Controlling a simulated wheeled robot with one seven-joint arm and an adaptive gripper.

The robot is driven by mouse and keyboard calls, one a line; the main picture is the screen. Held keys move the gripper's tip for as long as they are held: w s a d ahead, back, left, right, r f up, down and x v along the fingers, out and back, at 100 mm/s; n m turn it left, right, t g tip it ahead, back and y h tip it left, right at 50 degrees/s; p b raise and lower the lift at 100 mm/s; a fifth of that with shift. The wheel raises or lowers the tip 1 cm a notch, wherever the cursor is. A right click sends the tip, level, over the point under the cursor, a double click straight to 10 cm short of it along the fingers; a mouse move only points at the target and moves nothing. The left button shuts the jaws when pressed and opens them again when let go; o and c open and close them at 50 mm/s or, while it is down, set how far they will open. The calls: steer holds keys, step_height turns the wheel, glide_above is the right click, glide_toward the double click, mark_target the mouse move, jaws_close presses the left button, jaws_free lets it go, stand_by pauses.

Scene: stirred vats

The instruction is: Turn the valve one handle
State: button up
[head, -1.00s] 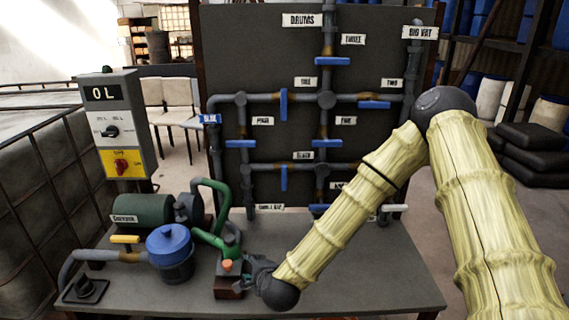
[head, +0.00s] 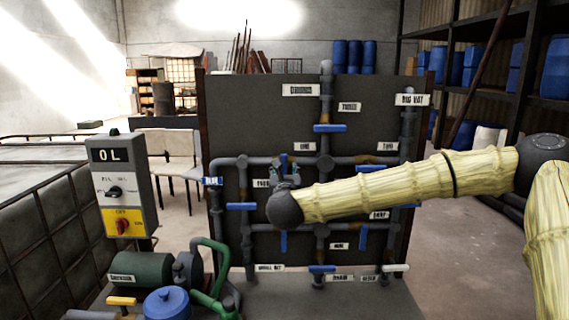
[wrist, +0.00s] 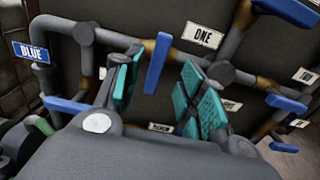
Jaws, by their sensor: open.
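The valve one handle (wrist: 158,63) is a blue bar hanging vertically on the upper horizontal pipe, left of the ONE label (wrist: 202,35). The label also shows in the head view (head: 305,146). My gripper (wrist: 165,88) is open, its teal-padded fingers spread to the left and right of the handle in the wrist view. I see no contact; the exact depth gap is unclear. In the head view my gripper (head: 284,166) is in front of the board and mostly covers this handle.
Other blue handles sit close by: one (wrist: 80,105) at lower left, one (wrist: 288,10) at upper right. The BLUE label (wrist: 33,53) is at left. A control box (head: 120,185) and a blue-lidded pot (head: 167,303) stand left of the pipe board (head: 250,105).

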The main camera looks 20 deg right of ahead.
steer(key=p+x, duration=0.2)
steer(key=x, duration=0.5)
steer(key=shift+w+f, duration=0.1)
steer(key=shift+w, duration=0.25)
jaws_close()
